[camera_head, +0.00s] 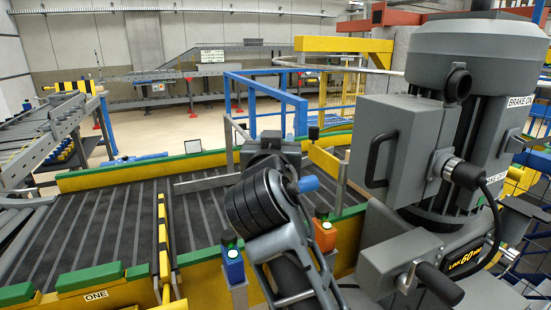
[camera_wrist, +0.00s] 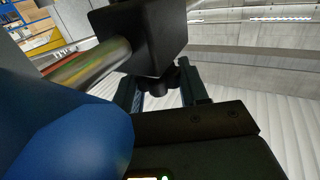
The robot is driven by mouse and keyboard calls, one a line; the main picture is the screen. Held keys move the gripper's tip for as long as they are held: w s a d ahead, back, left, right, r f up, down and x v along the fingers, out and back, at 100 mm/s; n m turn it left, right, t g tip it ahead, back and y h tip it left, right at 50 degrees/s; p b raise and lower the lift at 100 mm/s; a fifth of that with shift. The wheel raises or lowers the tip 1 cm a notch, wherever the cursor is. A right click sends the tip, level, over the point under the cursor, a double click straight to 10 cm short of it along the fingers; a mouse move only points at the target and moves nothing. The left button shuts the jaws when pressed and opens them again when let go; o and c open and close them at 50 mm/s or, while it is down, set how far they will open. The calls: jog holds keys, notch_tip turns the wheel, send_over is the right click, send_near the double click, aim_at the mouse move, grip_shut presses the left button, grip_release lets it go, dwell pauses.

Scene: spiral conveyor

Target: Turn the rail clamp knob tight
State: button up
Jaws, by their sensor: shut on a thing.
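In the wrist view, my gripper (camera_wrist: 163,88) has its two dark fingers on either side of a small black knob (camera_wrist: 168,76). It is shut on the knob, and the fingers hide part of it. The knob sits under a black clamp block (camera_wrist: 142,32). A shiny round rail (camera_wrist: 88,66) runs into the block from the left. In the head view, my arm stands in the middle and hides the fingertips, and I cannot make out the knob there. How tight the knob is cannot be told.
A large grey motor unit (camera_head: 440,140) with handles and a cable stands close on the right of my arm. Dark conveyor lanes (camera_head: 100,222) with green and yellow edges lie on the left. Blue (camera_head: 233,265) and orange (camera_head: 325,236) button boxes stand by the arm.

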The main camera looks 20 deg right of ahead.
jog(key=m+g+h+b, duration=0.1)
jog(key=b, duration=0.1)
jog(key=m+g+h+b, duration=0.1)
jog(key=h+b, duration=0.1)
jog(key=shift+a+f+m+h, duration=0.1)
jog(key=shift+f+m+h, duration=0.2)
jog(key=shift+f+m, duration=0.1)
jog(key=m+g+h+b, duration=0.1)
jog(key=g+b, duration=0.1)
jog(key=m+g+h+b, duration=0.2)
jog(key=shift+r+m+g+h, duration=0.15)
jog(key=shift+m+g+h, duration=0.15)
jog(key=shift+g, duration=0.1)
jog(key=m+g+h+b, duration=0.1)
jog(key=g, duration=0.1)
jog(key=m+g+h+b, duration=0.1)
jog(key=m+g, duration=0.1)
jog(key=g, duration=0.1)
jog(key=shift+r+b, duration=0.15)
jog(key=shift+b, duration=0.2)
jog(key=shift+m+g+b, duration=0.6)
jog(key=shift+m+g, duration=0.9)
jog(key=shift+g, duration=0.8)
jog(key=o, duration=1)
jog(key=shift+c, duration=0.2)
jog(key=shift+r, duration=0.1)
